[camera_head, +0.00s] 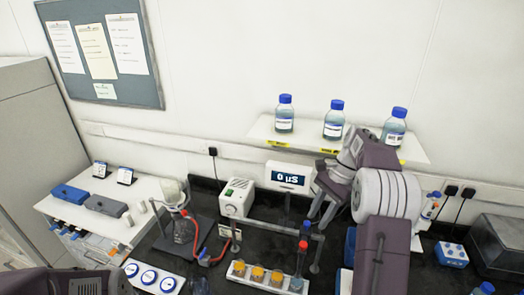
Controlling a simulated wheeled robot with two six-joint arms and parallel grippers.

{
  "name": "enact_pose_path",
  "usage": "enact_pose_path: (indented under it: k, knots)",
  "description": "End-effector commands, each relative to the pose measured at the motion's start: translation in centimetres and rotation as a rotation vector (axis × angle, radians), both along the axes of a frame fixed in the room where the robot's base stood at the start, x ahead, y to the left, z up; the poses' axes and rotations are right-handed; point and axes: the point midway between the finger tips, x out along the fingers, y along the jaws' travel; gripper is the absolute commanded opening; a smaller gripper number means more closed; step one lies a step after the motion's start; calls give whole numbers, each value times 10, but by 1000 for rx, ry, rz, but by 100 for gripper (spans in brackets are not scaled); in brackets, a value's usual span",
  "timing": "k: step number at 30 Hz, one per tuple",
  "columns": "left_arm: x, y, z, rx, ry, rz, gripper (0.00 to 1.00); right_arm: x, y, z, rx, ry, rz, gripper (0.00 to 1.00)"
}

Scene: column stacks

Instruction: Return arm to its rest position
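My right arm (385,215) reaches in from the bottom right. Its gripper (321,212) hangs over the black bench, its fingers pointing down with a gap between them and nothing seen in it. It is in front of the conductivity display (289,177) reading "0 µS" and above the white rack (270,283).
A wall shelf (262,128) behind my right arm carries blue-capped bottles (333,121). A round flask (184,229), a white box (236,197) and pipework stand left of centre. A blue block (451,253) and a dark box (497,245) are at the right.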

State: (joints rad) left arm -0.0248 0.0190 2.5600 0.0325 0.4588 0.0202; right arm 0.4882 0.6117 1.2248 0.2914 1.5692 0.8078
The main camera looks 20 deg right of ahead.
Motion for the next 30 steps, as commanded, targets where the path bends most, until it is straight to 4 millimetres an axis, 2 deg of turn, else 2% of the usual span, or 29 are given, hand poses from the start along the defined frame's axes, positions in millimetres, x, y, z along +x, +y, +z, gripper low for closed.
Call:
enact_pose_path:
  k: [2, 5, 7, 9, 11, 14, 15, 19, 21, 23, 25, 27, 30]
  knots:
    - [0, 0, -8, 0, 0, 0, 45, 2, 6, -8, -1, -2, 17, 34]
    - [0, 0, -35, 0, 0, 0, 45, 9, 34, -14, -21, -45, 90, 34]
    - [0, 0, -57, 0, 0, 0, 45, -6, 67, -27, -20, -31, 164, 34]
    - [0, 0, -77, 0, 0, 0, 45, -28, 96, -50, -33, -15, 237, 34]
    - [0, 0, -90, 0, 0, 0, 45, -45, 113, -71, -54, -22, 310, 34]
    - [0, 0, -112, 0, 0, 0, 45, -76, 134, -114, -98, -59, 462, 34]
    - [0, 0, -120, 0, 0, 0, 45, -90, 139, -135, -120, -83, 538, 34]
    - [0, 0, -139, 0, 0, 0, 45, -137, 143, -198, -191, -181, 825, 34]
    - [0, 0, -139, 0, 0, 0, 45, -157, 138, -221, -223, -235, 969, 34]
    - [0, 0, -134, 0, 0, 0, 45, -168, 131, -233, -248, -279, 1078, 34]
    - [0, 0, -134, 0, 0, 0, 45, -165, 128, -243, -277, -339, 1181, 34]
    - [0, 0, -134, 0, 0, 0, 45, -148, 127, -242, -316, -406, 1246, 34]
    - [0, 0, -134, 0, 0, 0, 45, -144, 127, -241, -322, -427, 1285, 34]
